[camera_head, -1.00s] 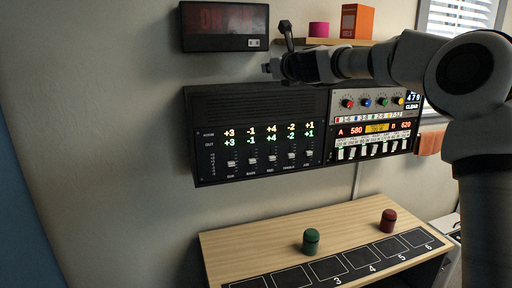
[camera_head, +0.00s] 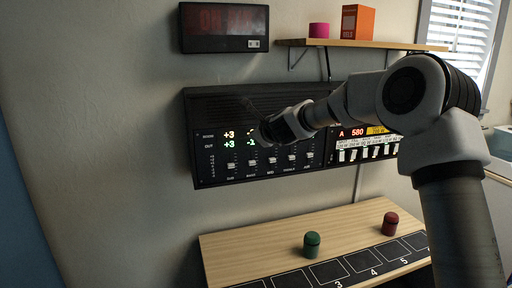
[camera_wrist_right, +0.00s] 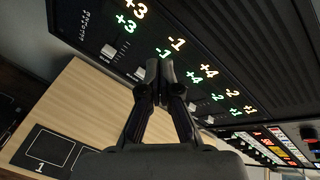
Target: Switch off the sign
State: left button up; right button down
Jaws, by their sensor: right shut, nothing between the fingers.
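The sign (camera_head: 225,27) is a dark box high on the wall at the upper left of the head view. Its "ON AIR" letters show only as a dim red. A small pale switch (camera_head: 253,43) sits at its lower right corner. My right gripper (camera_head: 268,132) is shut and empty, below the sign and in front of the slider panel (camera_head: 212,165). In the right wrist view, the closed fingertips (camera_wrist_right: 152,72) lie over the panel's sliders and lit numbers; I cannot tell whether they touch it. My left gripper is out of view.
A wooden table (camera_head: 245,245) with numbered black squares stands below, bearing a green cylinder (camera_head: 312,245) and a red one (camera_head: 390,224). Wall around the sign is clear.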

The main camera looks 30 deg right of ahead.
jog(key=f, duration=0.1)
jog(key=f+n, duration=0.1)
jog(key=f, duration=0.1)
jog(key=shift+a+f, duration=0.2)
jog(key=shift+f, duration=0.1)
